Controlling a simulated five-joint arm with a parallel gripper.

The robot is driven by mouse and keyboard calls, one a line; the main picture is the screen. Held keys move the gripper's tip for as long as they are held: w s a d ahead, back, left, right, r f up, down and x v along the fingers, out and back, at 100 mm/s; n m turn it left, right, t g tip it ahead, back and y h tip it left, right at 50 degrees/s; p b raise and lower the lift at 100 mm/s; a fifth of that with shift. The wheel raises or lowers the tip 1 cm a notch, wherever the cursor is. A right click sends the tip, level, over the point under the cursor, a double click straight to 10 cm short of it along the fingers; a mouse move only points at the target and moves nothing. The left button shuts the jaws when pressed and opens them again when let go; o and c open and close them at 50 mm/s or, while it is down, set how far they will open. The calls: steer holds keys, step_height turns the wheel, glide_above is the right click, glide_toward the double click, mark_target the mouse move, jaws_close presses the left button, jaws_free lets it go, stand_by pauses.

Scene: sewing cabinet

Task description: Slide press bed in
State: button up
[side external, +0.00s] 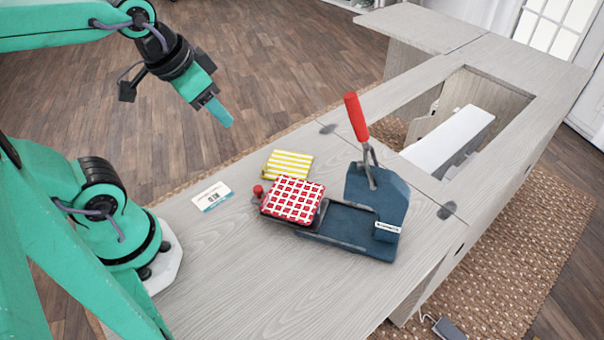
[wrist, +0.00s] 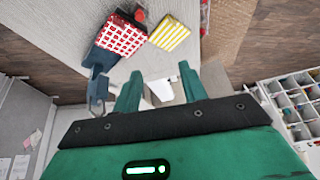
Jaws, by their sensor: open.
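The press (side external: 378,205) stands on the cabinet top, with a blue-grey body and a red lever handle (side external: 356,116) raised up. Its bed carries a red and white patterned pad (side external: 292,199) and sticks out to the left of the press body, on a blue base (side external: 345,228). A small red knob (side external: 258,190) is at the bed's outer left end. My gripper (side external: 219,112) is open and empty, in the air up and left of the press, well apart from it. The wrist view also shows the pad (wrist: 121,36), the knob (wrist: 140,15) and my gripper's two green fingers (wrist: 158,85).
A yellow and white striped cloth (side external: 288,164) lies behind the pad. A white card (side external: 211,196) lies left of the knob. A rectangular opening in the cabinet top, with a white machine (side external: 447,138) inside, is behind the press. The tabletop in front is clear.

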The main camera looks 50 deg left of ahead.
mark_target(258, 188)
steer(key=shift+w+d+f+m+g, duration=0.55)
steer(key=shift+w+f+m+g, duration=0.25)
steer(key=shift+f+m, duration=1.15)
steer(key=shift+w+d+f+m+g, duration=0.55)
steer(key=shift+w+f+m+g, duration=0.3)
steer(key=shift+f+m, duration=1.1)
steer(key=shift+w+d+f+m+g, duration=0.6)
steer(key=shift+f+m+g, duration=0.35)
steer(key=shift+f+m, duration=0.95)
steer(key=shift+f, duration=0.3)
steer(key=shift+f, duration=3.8)
jaws_close()
